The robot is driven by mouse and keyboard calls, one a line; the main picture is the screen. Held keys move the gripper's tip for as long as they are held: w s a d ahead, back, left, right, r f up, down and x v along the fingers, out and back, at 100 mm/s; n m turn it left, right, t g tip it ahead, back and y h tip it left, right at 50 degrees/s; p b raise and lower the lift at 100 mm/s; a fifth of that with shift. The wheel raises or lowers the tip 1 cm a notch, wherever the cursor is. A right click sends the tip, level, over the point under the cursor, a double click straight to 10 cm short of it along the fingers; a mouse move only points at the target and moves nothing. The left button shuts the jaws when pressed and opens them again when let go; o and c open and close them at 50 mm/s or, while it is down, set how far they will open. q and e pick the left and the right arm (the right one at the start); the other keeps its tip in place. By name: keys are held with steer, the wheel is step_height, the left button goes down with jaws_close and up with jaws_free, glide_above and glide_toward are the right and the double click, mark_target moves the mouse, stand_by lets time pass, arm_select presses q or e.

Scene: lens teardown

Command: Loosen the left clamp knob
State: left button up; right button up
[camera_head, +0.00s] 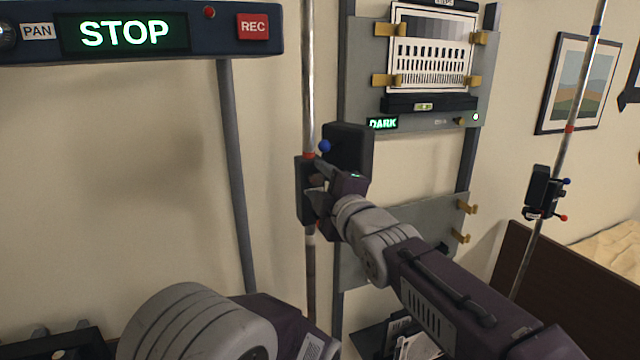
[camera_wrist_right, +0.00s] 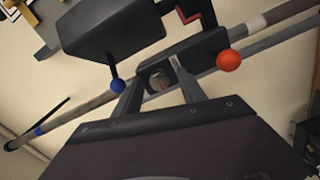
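The left clamp (camera_head: 306,190) is a dark block on the left upright pole (camera_head: 310,262). It has a blue ball-ended lever (camera_head: 324,146) and a red one. In the right wrist view, its round grey knob (camera_wrist_right: 158,79) lies between the fingers of my right gripper (camera_wrist_right: 157,88), near their tips. Whether the fingers touch the knob or stand slightly apart from it is unclear. The blue ball (camera_wrist_right: 117,86) is beside the left finger, and the red ball (camera_wrist_right: 229,61) is right of the other. My right gripper (camera_head: 322,183) reaches the clamp from the right. My left gripper is out of view.
A dark box (camera_head: 348,150) sits beside the clamp, close to my right wrist. Behind is a grey panel (camera_head: 430,120) with a test chart (camera_head: 433,50). Another clamp (camera_head: 541,190) is on a right pole. A STOP display (camera_head: 125,34) hangs top left.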

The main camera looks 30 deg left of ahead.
steer(key=shift+s, duration=0.1)
steer(key=b+v, duration=0.3)
steer(key=v, duration=0.6)
